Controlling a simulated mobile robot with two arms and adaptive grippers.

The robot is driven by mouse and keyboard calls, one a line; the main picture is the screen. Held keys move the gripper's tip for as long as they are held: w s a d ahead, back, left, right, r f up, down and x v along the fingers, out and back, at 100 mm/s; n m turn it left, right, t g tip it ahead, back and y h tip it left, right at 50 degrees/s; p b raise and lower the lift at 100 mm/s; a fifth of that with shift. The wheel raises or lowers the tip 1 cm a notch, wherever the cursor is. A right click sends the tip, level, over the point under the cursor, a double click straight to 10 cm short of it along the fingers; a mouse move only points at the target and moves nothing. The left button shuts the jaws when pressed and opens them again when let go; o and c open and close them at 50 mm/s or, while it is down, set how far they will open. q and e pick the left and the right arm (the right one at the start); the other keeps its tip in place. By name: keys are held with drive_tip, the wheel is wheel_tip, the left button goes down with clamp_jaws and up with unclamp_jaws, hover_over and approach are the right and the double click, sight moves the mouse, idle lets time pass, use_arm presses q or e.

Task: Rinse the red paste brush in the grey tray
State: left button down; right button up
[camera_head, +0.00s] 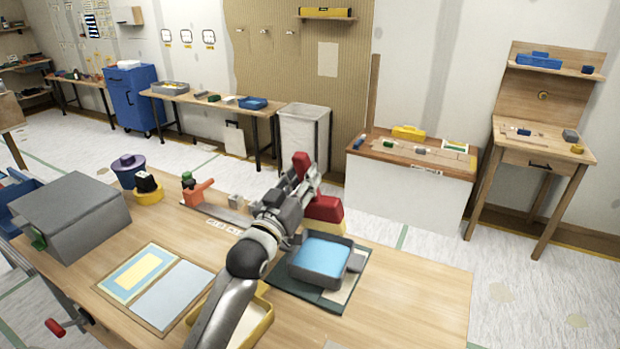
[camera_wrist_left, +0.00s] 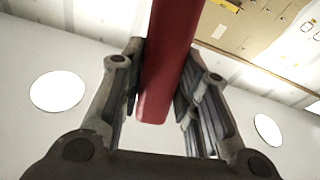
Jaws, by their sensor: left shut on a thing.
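My left gripper (camera_head: 309,183) is shut on the red paste brush (camera_head: 325,208). In the left wrist view, its fingers (camera_wrist_left: 160,100) stand on both sides of the red handle (camera_wrist_left: 168,65). In the head view the handle's end sticks up above the fingers, and the red head with pale yellow bristles hangs below them. The grey tray (camera_head: 351,263) holds blue water and sits on a dark green mat. The brush shows at the tray's far edge, bristles down. I cannot tell whether the bristles are over the tray or behind it. My right gripper is not in view.
A yellow-rimmed tray (camera_head: 262,318) stands left of the mat, partly behind my arm. Two sample panels (camera_head: 172,292), a grey box (camera_head: 75,215), a purple pot (camera_head: 128,170) and an orange tool (camera_head: 197,193) are on the table. The table's right end (camera_head: 420,300) is clear.

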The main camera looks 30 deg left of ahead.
sight(308, 210)
use_arm(q)
wheel_tip(308, 210, down, 8)
drive_tip(key=b, duration=0.6)
drive_tip(key=shift+b, duration=0.4)
drive_tip(key=shift+f, duration=0.25)
drive_tip(key=shift+f, duration=1.35)
